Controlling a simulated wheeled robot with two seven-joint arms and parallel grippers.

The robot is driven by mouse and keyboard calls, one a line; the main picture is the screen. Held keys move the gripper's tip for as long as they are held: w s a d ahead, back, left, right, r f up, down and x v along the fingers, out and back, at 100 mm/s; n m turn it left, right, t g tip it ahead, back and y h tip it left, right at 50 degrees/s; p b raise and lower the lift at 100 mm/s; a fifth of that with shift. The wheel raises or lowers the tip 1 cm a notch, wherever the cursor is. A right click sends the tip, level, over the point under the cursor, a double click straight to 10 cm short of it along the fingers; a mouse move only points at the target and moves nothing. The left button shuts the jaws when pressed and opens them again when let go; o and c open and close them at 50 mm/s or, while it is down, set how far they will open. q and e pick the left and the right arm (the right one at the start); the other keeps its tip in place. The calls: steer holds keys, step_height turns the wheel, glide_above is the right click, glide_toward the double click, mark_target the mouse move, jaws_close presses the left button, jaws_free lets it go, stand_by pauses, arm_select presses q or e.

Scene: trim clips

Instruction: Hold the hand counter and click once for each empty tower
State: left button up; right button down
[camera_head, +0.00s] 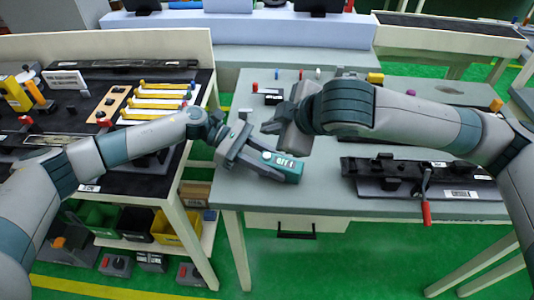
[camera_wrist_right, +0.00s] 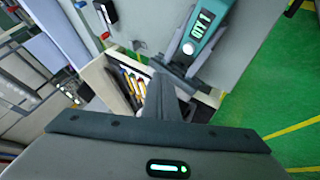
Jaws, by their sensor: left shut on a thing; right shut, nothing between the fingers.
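The hand counter (camera_head: 285,172) is a teal and grey box with a lit display. My left gripper (camera_head: 252,158) is shut on it and holds it over the left front of the grey table. In the right wrist view the counter (camera_wrist_right: 204,28) shows "QTY 1", with part of my left gripper (camera_wrist_right: 180,72) below it. My right gripper (camera_head: 272,124) is shut and empty, just behind the counter in the head view. Its closed fingers (camera_wrist_right: 166,92) appear apart from the counter in the wrist view. I cannot tell which objects are the towers.
Small coloured posts, such as a red one (camera_head: 255,87), stand at the back of the grey table (camera_head: 330,228). A black fixture (camera_head: 385,176) with a red-handled lever (camera_head: 426,212) lies at right. A black-topped bench (camera_head: 140,180) with yellow bars stands left across a gap.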

steer(key=shift+r, duration=1.7)
steer(key=shift+f, duration=0.15)
glide_above(270, 161)
steer(key=shift+f, duration=4.3)
steer(key=shift+f, duration=0.9)
steer(key=shift+r, duration=0.9)
steer(key=shift+r, duration=0.15)
steer(key=shift+r, duration=2.4)
